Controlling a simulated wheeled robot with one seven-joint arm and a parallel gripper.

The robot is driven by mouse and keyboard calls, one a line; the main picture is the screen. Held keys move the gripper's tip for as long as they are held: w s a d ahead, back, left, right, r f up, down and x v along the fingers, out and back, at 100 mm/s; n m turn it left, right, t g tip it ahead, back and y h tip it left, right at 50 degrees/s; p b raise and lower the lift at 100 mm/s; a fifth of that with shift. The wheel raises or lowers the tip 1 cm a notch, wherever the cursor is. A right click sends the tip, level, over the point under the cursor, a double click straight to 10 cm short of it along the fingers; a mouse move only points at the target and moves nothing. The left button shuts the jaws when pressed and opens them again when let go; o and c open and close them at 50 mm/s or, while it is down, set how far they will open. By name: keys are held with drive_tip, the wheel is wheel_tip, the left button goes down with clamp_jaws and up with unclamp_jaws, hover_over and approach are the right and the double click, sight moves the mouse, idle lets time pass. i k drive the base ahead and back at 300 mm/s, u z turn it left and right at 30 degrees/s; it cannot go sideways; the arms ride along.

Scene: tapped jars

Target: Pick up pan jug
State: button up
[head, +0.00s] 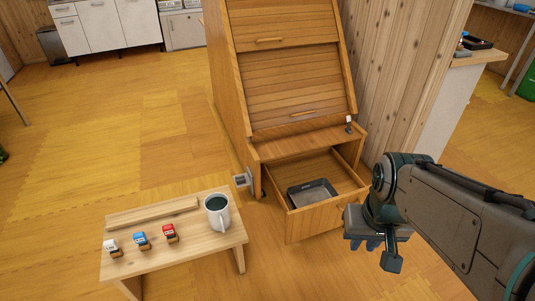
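A dark grey rectangular pan (312,193) lies in the open lower drawer (312,220) of a wooden cabinet. A white mug-like jug (224,217) with dark contents and a handle on its right stands upright on a low wooden table (190,255). I cannot tell which of these the task names. My gripper (374,243) hangs to the right of the drawer front, apart from the pan and the jug. Its fingers are small and partly hidden under the wrist, so their opening cannot be made out.
Three small items, white (112,248), blue (142,240) and red (170,233), sit on the low table before a wooden strip (152,213). The slatted cabinet (290,85) rises behind the drawer. A wooden wall (403,70) stands right of it. Floor at left is clear.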

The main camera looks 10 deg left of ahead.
sight(216, 206)
drive_tip(key=u, duration=2.4)
drive_tip(key=i, duration=1.65)
drive_tip(key=z, duration=2.75)
